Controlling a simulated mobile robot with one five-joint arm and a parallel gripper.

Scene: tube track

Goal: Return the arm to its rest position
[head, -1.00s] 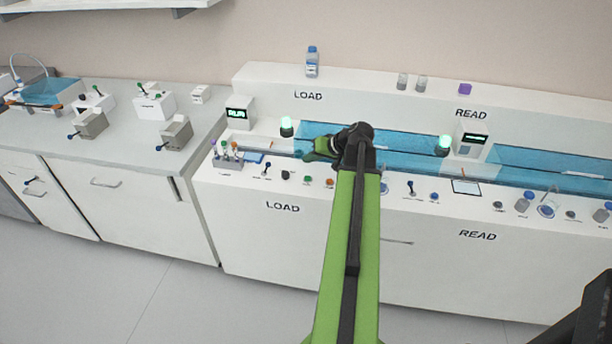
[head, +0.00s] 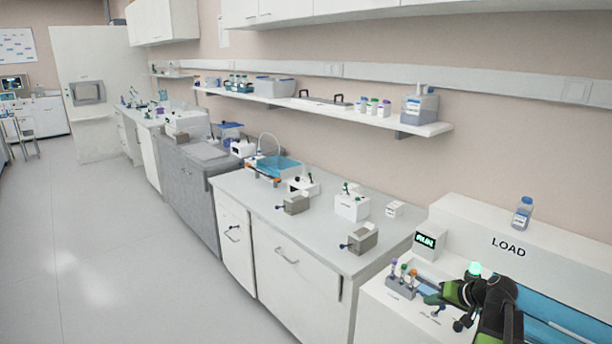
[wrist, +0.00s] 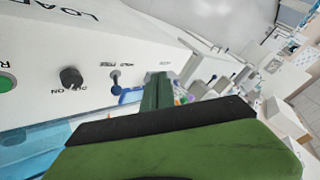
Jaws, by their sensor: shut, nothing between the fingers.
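My gripper (head: 448,291) shows in the lower right of the head view as a green piece in front of my black wrist joint. It appears over the LOAD counter (head: 372,318), close to the tube rack and below the green lamp in the picture. In the wrist view my gripper (wrist: 158,90) points away over the LOAD panel, with its fingers together and nothing between them. My arm is bent at the black joint, and most of it is cut off by the lower edge of the head view.
A small rack of coloured-cap tubes (head: 402,283), a lit green lamp (head: 475,268) and a RUN display (head: 426,241) are near my gripper. A blue trough (head: 565,322) runs right. A grey bench (head: 330,228) with small devices stands left. The floor (head: 150,250) is clear.

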